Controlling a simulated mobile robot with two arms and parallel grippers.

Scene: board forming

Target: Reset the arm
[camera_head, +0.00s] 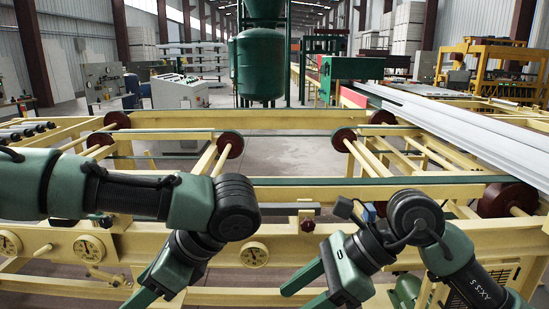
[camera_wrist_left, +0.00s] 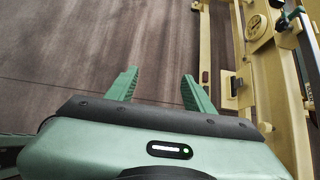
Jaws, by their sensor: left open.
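My left arm comes in from the left in the head view, and its green gripper (camera_head: 146,297) points down and left in front of the yellow frame. In the left wrist view the two green fingers of this gripper (camera_wrist_left: 160,80) stand apart with nothing between them, over brown floor. My right gripper (camera_head: 297,297) shows at the bottom middle of the head view, pointing left and down. Its two green fingers are apart and no object shows between them. Both forearms are bent in front of the frame.
A yellow conveyor frame (camera_head: 365,181) with dark red rollers (camera_head: 230,145) spans the head view close behind both arms. Round gauges (camera_head: 254,254) sit on its front. White boards (camera_head: 480,130) lie at the right. A green tank (camera_head: 261,66) and control cabinet (camera_head: 180,92) stand behind. Bare floor (camera_wrist_left: 70,50) lies below the left gripper.

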